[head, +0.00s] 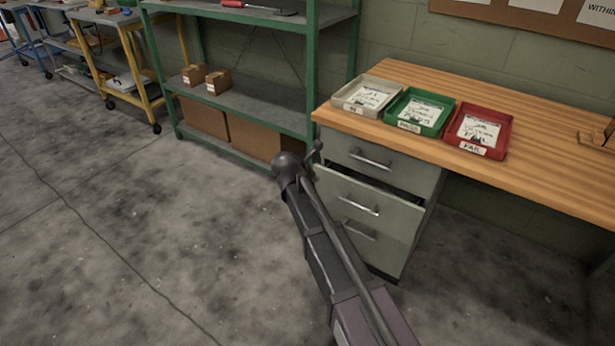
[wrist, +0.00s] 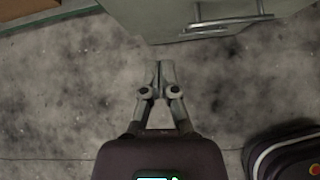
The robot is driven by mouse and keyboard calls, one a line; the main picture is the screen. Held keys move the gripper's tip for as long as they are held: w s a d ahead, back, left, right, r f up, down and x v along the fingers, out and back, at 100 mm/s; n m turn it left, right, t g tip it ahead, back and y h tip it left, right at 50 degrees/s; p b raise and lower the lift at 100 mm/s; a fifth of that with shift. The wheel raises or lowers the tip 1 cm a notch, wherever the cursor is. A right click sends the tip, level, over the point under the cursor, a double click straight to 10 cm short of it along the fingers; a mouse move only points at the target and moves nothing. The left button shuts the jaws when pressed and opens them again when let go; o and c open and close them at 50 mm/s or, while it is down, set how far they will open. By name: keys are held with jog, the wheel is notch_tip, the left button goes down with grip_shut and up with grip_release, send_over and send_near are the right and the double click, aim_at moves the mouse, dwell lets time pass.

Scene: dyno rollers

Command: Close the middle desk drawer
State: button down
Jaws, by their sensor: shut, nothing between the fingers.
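The grey-green desk drawers are under the left end of the wooden desk in the head view. The middle drawer (head: 385,204) stands pulled out, with a dark gap along its top edge below the closed top drawer (head: 405,168). My gripper (head: 316,150) is by the left side of the drawer fronts, partly hard to make out against them. In the wrist view my gripper (wrist: 160,66) is shut and empty, its fingertips over the floor just short of a grey drawer front (wrist: 160,22). Bar handles (wrist: 230,22) show to the right of the fingertips. I cannot tell whether the fingertips touch the drawer.
The desk top (head: 545,145) holds a beige tray (head: 345,103), a green tray (head: 395,121) and a red tray (head: 495,151). A green shelf rack (head: 313,60) with boxes stands left of the drawers. The floor (head: 130,230) at left is clear.

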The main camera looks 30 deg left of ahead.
jog(key=d+f+m+g+h, duration=0.1)
jog(key=d+f+m+g, duration=0.15)
jog(key=d+m, duration=0.9)
jog(key=d+f+m+g, duration=0.1)
jog(key=d+m+g, duration=0.3)
jog(key=d, duration=1.5)
jog(key=s+d+m+g+y, duration=0.1)
jog(key=s+d+m, duration=0.5)
jog(key=d+m, duration=0.3)
jog(key=s+d+f+m+g+y, duration=0.1)
jog(key=s+d+m, duration=0.5)
jog(key=d+m, duration=0.3)
jog(key=d, duration=0.3)
jog(key=shift+s+f, duration=0.15)
jog(key=shift+f, duration=0.15)
